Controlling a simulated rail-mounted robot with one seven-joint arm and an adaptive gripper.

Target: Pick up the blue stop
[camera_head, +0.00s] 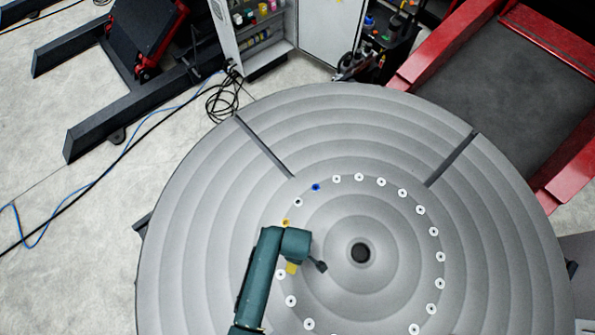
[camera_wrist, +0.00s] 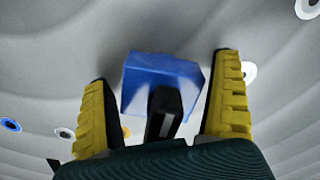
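The blue stop (camera_wrist: 160,80) shows in the wrist view as a blue block on the grey ribbed surface, between my two yellow fingers. My gripper (camera_wrist: 163,68) is open around it; a gap shows at the left finger, and the right finger appears very close to the block's right edge. Whether that finger touches it I cannot tell. A dark upright piece stands in front of the block and hides part of it. In the head view, my gripper (camera_head: 292,268) is over the round table left of its centre, mostly under my arm, and the stop is hidden there.
The big round grey table (camera_head: 210,165) has a ring of white-rimmed holes, one of them blue-rimmed (camera_head: 316,187) and one yellow (camera_head: 285,223). Two radial slots and a central hole mark it. A cabinet (camera_head: 330,30) and red-edged frame (camera_head: 490,90) stand behind.

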